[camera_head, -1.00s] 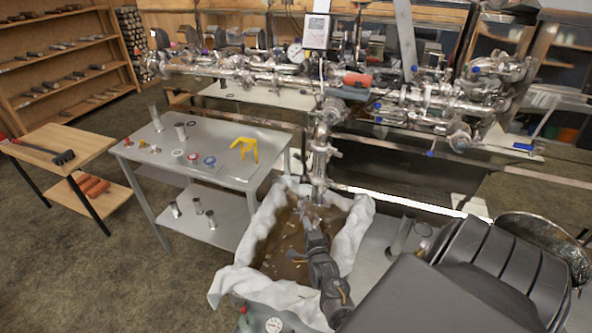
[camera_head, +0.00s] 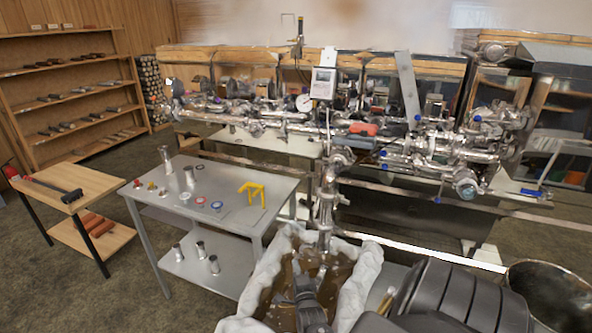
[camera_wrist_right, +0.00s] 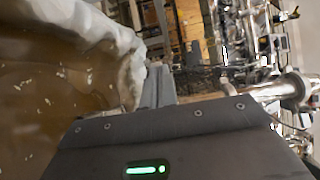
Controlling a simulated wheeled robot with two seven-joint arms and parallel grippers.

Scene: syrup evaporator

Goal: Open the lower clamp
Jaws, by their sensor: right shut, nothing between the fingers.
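A shiny steel pipe (camera_head: 325,215) hangs down from the pipework to the far end of the lined pan. A clamp-like joint with a piece sticking out to the right (camera_head: 340,200) sits partway down it. Whether it is open or shut is too small to tell. My right gripper (camera_head: 314,266) is below it, close to the pipe's bottom end, and partly merges with the metal there. Its fingers are together and empty in the right wrist view (camera_wrist_right: 158,86). Contact with the pipe cannot be told. My left gripper is not in view.
A white-lined pan (camera_head: 262,272) of brown liquid lies under my right arm. It also shows in the wrist view (camera_wrist_right: 85,30). A grey metal table (camera_head: 225,185) with small parts and a yellow stand (camera_head: 252,192) is left. A round pot (camera_head: 550,290) stands right.

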